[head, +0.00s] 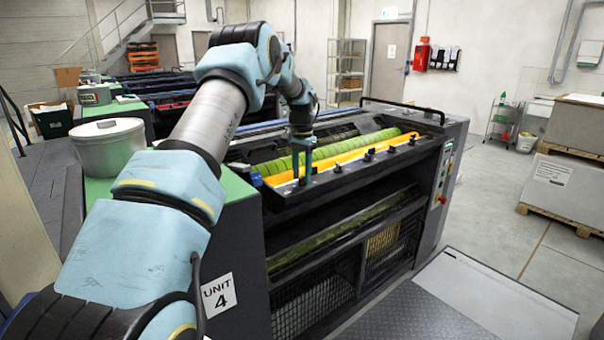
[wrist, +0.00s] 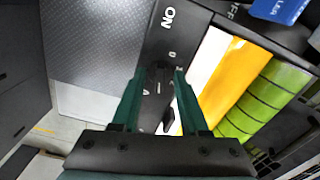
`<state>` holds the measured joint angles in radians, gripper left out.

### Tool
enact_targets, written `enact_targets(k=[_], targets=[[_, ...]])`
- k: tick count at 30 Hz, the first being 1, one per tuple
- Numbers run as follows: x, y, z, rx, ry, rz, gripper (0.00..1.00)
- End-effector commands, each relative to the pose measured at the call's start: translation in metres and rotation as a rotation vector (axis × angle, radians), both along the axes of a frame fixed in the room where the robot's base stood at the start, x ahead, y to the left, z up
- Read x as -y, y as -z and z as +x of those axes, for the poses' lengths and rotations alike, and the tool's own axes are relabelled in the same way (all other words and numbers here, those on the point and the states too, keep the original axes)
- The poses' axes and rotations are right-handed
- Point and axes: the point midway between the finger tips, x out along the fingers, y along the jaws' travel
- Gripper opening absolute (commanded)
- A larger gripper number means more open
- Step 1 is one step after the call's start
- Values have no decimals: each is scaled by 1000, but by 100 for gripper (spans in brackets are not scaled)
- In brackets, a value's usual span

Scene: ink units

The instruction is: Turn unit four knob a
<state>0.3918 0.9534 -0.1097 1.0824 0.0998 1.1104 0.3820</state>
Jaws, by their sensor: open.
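The unit four press (head: 285,225) carries a "UNIT 4" label (head: 218,296) on its near end. A dark rail (head: 350,170) with several small black knobs runs along its front, beside a yellow strip. My gripper (head: 302,178) points down at the near part of this rail. White "ON", "0" and "I" marks show on the panel (wrist: 160,45). No letter naming the knob is readable.
Green-yellow rollers (head: 350,148) lie behind the yellow strip (head: 335,160). A black handrail (head: 405,106) stands at the press's far end. A grey bucket (head: 107,145) sits on the left. A metal step plate (head: 425,310) and clear floor lie at the front right.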

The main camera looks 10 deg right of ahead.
Motion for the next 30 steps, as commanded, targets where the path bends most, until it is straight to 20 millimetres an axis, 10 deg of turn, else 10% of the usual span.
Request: enact_targets(k=[19, 30], targets=[[0, -96, 1, 3, 0, -1, 44], [0, -108, 0, 1, 0, 0, 44]])
